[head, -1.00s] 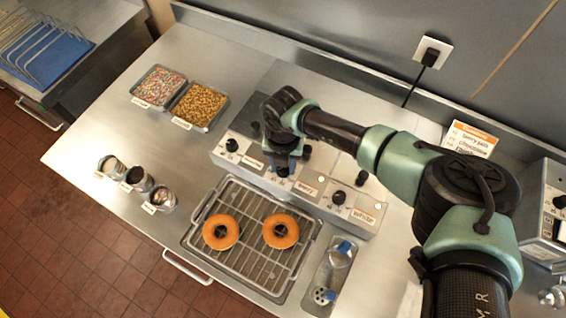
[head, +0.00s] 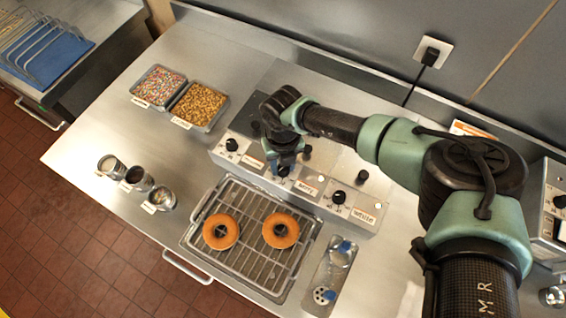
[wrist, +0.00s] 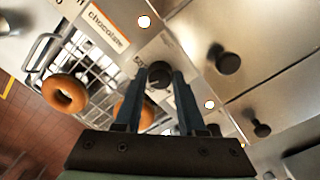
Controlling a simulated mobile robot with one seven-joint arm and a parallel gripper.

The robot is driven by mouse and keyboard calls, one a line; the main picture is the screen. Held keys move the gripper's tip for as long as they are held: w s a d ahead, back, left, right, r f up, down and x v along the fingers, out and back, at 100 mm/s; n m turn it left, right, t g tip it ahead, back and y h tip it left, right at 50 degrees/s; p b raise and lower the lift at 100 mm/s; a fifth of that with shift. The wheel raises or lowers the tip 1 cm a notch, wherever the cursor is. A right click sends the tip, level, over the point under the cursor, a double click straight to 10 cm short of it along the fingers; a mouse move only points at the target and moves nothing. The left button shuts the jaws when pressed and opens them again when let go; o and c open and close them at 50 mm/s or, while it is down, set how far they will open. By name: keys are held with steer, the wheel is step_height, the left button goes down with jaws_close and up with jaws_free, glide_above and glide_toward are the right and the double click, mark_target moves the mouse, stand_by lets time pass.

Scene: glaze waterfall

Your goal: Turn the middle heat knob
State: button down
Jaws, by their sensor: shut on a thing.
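The middle heat knob (wrist: 159,72) is round and black, on the front face of the grey control unit (head: 222,155). In the wrist view it sits between the two blue fingers of my gripper (wrist: 160,84), which is shut on it. In the head view my gripper (head: 284,163) points down at the middle of the unit, and its fingers and wrist hide most of this knob. The left heat knob (head: 232,145) and the right heat knob (head: 338,197) are clear of my gripper.
A wire rack (head: 250,259) with two orange-brown rings (head: 221,231) lies in front of the unit. Black lid knobs (head: 363,175) stand up behind the heat knobs. Sprinkle trays (head: 199,105) and small metal cups (head: 162,198) are at left. A clear tray (head: 333,272) stands at right.

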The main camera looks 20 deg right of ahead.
steer(key=c, duration=0.5)
jaws_free()
steer(key=shift+r, duration=0.1)
step_height(320, 180, up, 13)
steer(key=b, duration=0.3)
